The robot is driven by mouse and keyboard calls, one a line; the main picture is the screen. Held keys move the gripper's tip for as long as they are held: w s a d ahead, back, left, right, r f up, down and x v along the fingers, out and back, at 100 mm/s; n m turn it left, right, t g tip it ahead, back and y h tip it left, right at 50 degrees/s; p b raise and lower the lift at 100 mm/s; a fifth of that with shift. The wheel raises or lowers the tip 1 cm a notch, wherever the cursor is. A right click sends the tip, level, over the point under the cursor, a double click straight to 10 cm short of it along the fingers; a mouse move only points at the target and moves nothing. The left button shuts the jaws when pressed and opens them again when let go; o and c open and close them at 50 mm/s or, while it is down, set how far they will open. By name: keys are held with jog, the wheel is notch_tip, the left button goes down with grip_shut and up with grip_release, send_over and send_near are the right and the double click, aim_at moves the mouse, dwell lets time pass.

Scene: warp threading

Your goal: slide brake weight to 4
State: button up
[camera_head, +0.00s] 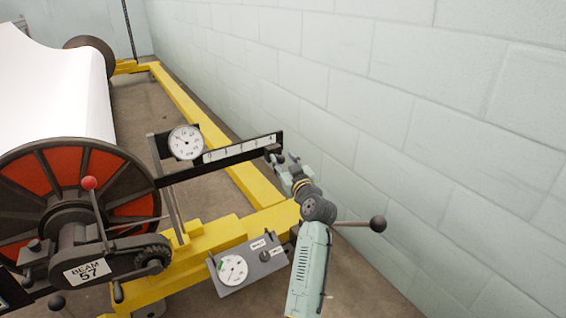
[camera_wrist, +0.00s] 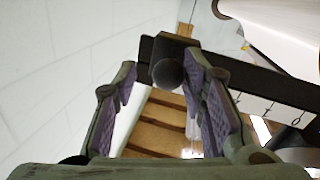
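The brake weight is a small dark block (camera_wrist: 170,48) with a round dark knob (camera_wrist: 168,73), near the outer end of the black brake bar (camera_head: 225,152) in the wrist view. In the head view the weight (camera_head: 272,148) is small and partly hidden by my gripper. A white scale strip with marks (camera_head: 240,147) runs along the bar; its digits are too small to read surely. My gripper (camera_head: 284,163) is at the bar's outer end. In the wrist view my gripper (camera_wrist: 163,72) is open, its purple-padded fingers on either side of the knob with visible gaps.
A round dial (camera_head: 186,142) stands behind the bar. A box with a gauge (camera_head: 245,265) sits on the yellow frame (camera_head: 205,125). A red-knobbed lever (camera_head: 90,184) stands by the beam wheel (camera_head: 60,200). A block wall (camera_head: 440,130) lies close on the right.

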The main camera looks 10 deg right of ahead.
jog(key=shift+o, duration=0.3)
jog(key=shift+s+a+f, duration=0.1)
jog(key=shift+a, duration=0.05)
jog(key=s+d, duration=0.1)
jog(key=s, duration=0.6)
jog(key=shift+s, duration=0.2)
